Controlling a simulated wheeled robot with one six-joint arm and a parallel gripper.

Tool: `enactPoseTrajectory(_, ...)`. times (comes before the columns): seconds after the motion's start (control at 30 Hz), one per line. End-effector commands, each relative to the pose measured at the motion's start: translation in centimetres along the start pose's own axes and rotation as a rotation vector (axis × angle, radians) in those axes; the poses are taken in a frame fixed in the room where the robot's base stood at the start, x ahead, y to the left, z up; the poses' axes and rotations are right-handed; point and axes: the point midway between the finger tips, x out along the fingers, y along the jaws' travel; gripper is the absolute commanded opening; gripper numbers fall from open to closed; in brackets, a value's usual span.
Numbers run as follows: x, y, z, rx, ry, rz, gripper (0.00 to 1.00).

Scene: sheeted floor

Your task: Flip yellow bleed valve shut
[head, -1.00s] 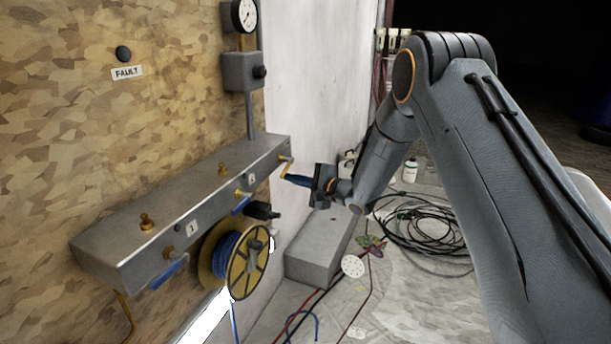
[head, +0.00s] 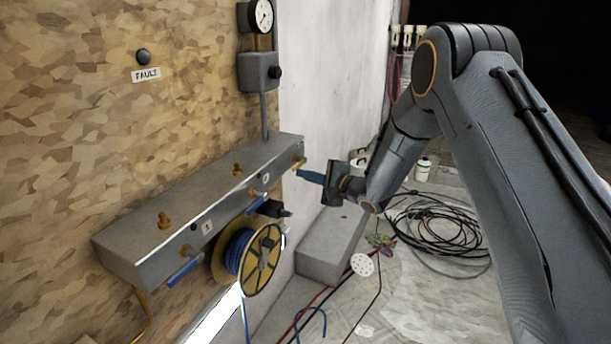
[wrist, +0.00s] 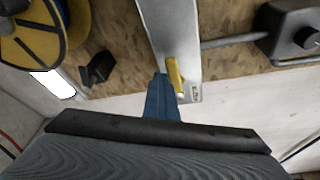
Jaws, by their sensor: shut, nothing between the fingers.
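The yellow bleed valve lever (head: 298,163) sits at the right-hand end of the grey manifold (head: 140,243). In the wrist view the yellow lever (wrist: 174,72) lies over the manifold's end, roughly in line with its length. My gripper (head: 301,173) is shut and empty, its blue fingers pointing at the lever. In the wrist view the blue fingertips (wrist: 160,78) are right beside the lever; I cannot tell whether they touch it. A small tag (wrist: 196,94) shows by the lever's end.
Blue-handled valves (head: 184,271) line the manifold's front. A cable reel (head: 262,262) hangs below it. A gauge (head: 263,15) and grey box (head: 258,72) are above its far end. A grey block (head: 325,250) and coiled cables (head: 440,235) lie on the floor.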

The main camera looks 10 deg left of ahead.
Motion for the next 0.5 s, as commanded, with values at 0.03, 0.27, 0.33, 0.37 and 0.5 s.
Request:
enactPoseTrajectory(0.03,0.13,-0.94,0.42,-0.007,-0.011,-0.014,0.0)
enactPoseTrajectory(0.27,0.17,-1.15,0.45,-0.009,-0.011,-0.017,0.0)
enactPoseTrajectory(0.33,0.18,-1.18,0.45,-0.009,-0.011,-0.017,0.0)
enactPoseTrajectory(0.37,0.19,-1.14,0.43,-0.009,-0.011,-0.017,0.0)
enactPoseTrajectory(0.5,0.34,-0.24,-0.01,-0.009,-0.01,-0.016,0.0)
